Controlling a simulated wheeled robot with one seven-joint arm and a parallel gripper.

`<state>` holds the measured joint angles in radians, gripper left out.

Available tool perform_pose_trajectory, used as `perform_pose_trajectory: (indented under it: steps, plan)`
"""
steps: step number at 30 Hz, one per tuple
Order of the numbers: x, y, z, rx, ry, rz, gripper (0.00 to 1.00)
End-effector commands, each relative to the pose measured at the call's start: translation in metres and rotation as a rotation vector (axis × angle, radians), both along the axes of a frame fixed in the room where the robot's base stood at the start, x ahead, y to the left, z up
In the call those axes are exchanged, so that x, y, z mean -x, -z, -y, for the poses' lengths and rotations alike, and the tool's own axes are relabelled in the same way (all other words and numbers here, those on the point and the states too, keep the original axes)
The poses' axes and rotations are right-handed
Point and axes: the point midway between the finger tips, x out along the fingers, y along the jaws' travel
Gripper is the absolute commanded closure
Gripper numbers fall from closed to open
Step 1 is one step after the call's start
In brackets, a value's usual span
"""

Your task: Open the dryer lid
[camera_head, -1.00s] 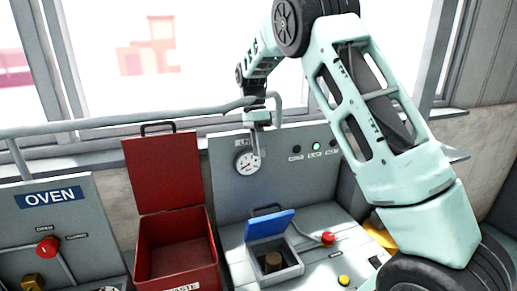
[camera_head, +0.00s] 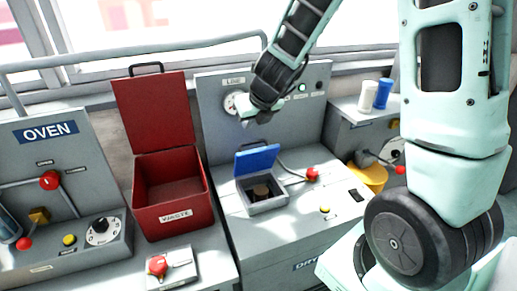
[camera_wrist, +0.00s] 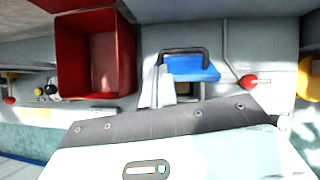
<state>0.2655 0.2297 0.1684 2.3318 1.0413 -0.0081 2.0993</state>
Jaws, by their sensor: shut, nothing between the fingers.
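The dryer's blue lid (camera_head: 257,159) stands tilted up at the back of its small square grey box, with a dark handle along its top edge. The box (camera_head: 267,205) is uncovered, and a brown round piece (camera_head: 261,191) sits inside. My gripper (camera_head: 254,117) is above and behind the lid, in front of the upright gauge panel, and apart from the lid. It is shut and empty. In the wrist view the blue lid (camera_wrist: 192,69) and its handle lie just beyond my pale fingers (camera_wrist: 163,86), which partly hide the box.
A red waste bin (camera_head: 172,204) with its lid raised stands left of the dryer. White and blue cups (camera_head: 375,95) stand at the back right. The oven panel (camera_head: 50,165) is far left.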

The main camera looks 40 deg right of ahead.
Motion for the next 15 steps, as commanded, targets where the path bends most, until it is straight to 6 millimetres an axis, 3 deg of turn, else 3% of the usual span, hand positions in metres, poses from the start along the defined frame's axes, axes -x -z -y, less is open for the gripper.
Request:
perform_pose_trajectory:
  steps: [3,6,15]
  plan:
    - [0.023,0.005,0.013,0.024,0.136,0.011,1.0]
    - [0.03,0.008,0.018,0.036,0.184,0.015,1.0]
    - [0.01,0.044,0.026,0.038,0.192,0.012,1.0]
